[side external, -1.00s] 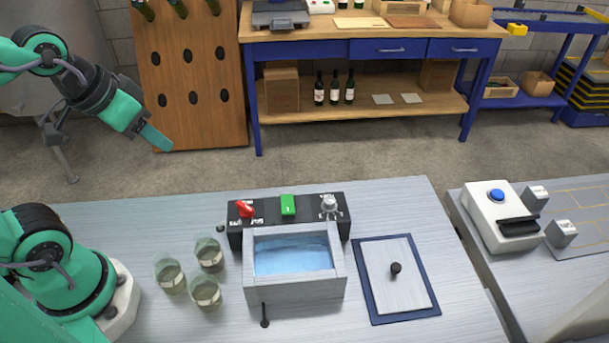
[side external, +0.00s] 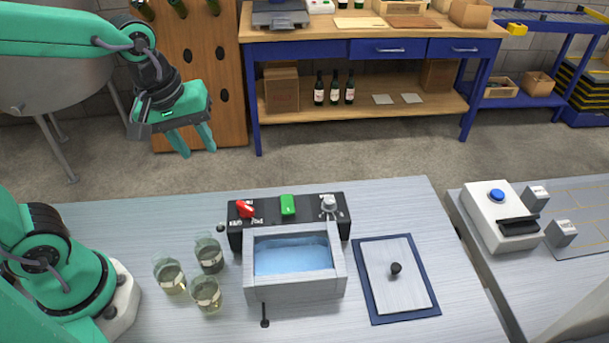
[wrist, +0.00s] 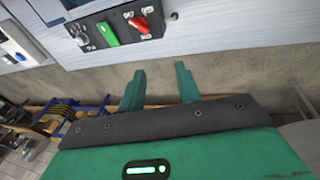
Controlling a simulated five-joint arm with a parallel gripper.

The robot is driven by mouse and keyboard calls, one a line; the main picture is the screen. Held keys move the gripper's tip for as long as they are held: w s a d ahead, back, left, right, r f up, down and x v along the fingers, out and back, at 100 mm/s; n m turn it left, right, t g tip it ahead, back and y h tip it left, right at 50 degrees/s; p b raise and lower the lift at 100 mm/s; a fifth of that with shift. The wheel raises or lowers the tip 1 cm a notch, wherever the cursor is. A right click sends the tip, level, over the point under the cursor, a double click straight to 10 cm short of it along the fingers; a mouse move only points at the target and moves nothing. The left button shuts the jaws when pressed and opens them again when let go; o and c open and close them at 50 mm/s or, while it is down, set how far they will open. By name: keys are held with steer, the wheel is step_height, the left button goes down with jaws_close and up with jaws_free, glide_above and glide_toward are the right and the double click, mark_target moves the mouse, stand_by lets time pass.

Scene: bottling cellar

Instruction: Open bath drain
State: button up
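The bath (side external: 295,289) is a grey basin with blue water (side external: 292,256) in it, on the bench. A small black lever (side external: 265,315) sticks out at its front left. Behind the bath is a black panel with a red handle (side external: 245,209), a green rocker (side external: 288,205) and a silver knob (side external: 328,204). The wrist view shows the red handle (wrist: 139,25), green rocker (wrist: 108,34) and silver knob (wrist: 83,39) beyond my fingertips. My gripper (side external: 195,146) is open and empty, raised left of and behind the panel, touching nothing. The bath's drain opening is not visible.
Several glasses of pale liquid (side external: 207,292) stand left of the bath. A lid with a black knob (side external: 395,268) lies on a blue-edged mat (side external: 431,314) to the right. A white device with a blue button (side external: 496,196) stands farther right. The bench front is clear.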

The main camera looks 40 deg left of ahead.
mark_target(245, 205)
steer(key=shift+w+d+f+n+g, duration=0.55)
steer(key=shift+d+f+n, duration=0.45)
steer(key=shift+n, duration=0.5)
steer(key=shift+w+d+f+n+g, duration=0.4)
steer(key=shift+w+d+f+n, duration=0.65)
steer(key=shift+n, duration=0.45)
steer(key=shift+w+d+f+n+g, duration=0.45)
steer(key=shift+d+f+n, duration=0.4)
steer(key=shift+f+n, duration=0.5)
steer(key=shift+r, duration=0.15)
steer(key=shift+s+f, duration=0.1)
steer(key=shift+f, duration=3.75)
jaws_close()
